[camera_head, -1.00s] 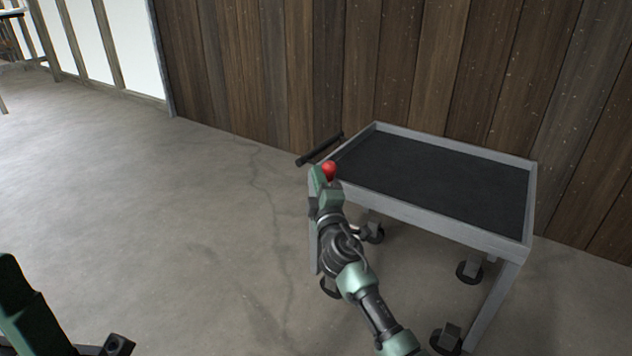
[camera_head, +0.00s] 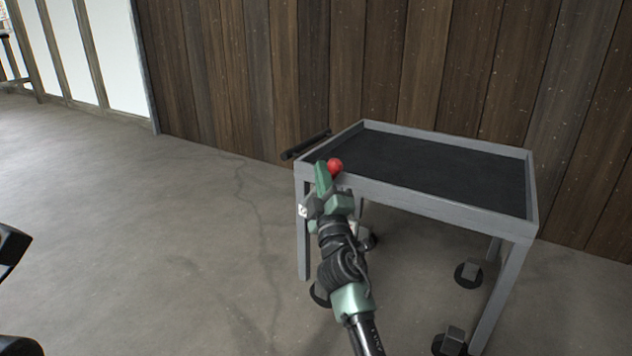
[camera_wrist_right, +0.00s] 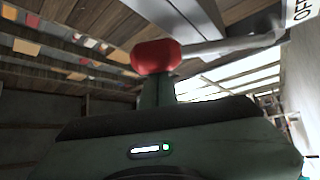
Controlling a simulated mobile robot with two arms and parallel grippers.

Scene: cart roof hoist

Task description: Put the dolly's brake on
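The dolly is a grey-framed cart (camera_head: 440,204) with a black top, standing on black casters. A red knob (camera_head: 335,165) shows at its near left corner. My right gripper (camera_head: 328,180) is at this corner, one green finger just left of the knob. The other finger is hidden, so I cannot tell whether it grips the knob. In the right wrist view the red knob (camera_wrist_right: 156,57) is at the fingertip, with a pale grey bar running right from it. Dark parts of my left arm show at the left edge.
A black handle bar (camera_head: 305,145) sticks out at the cart's left end. A wooden plank wall (camera_head: 400,70) stands close behind the cart. The concrete floor (camera_head: 150,220) left of the cart is clear.

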